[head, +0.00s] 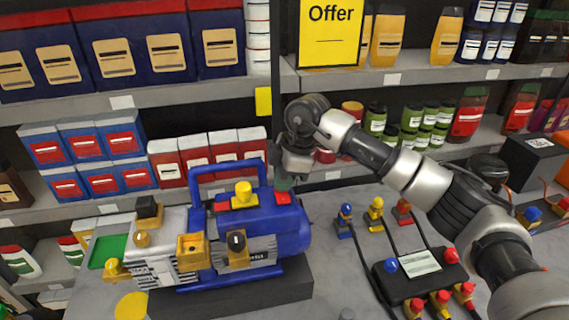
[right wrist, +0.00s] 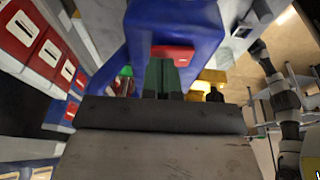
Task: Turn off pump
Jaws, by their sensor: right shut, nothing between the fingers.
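The blue and silver vacuum pump (head: 285,228) stands on a dark base on the grey table, with a blue carry handle over its top. A red switch-like part (head: 283,198) sits on top of the pump's blue body; it also shows in the right wrist view (right wrist: 173,52). My right gripper (head: 283,184) is shut and empty, its green fingers pointing down just above the red part. In the right wrist view the shut fingers (right wrist: 164,78) overlap the red part's near side; I cannot tell whether they touch it. My left gripper does not show.
Yellow fittings (head: 243,194) stand on the pump close to the red part. A black box with coloured plugs and cables (head: 420,278) lies to the right of the pump. Shelves of boxes and bottles (head: 190,88) line the back. Some tabletop (head: 325,245) is clear between pump and box.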

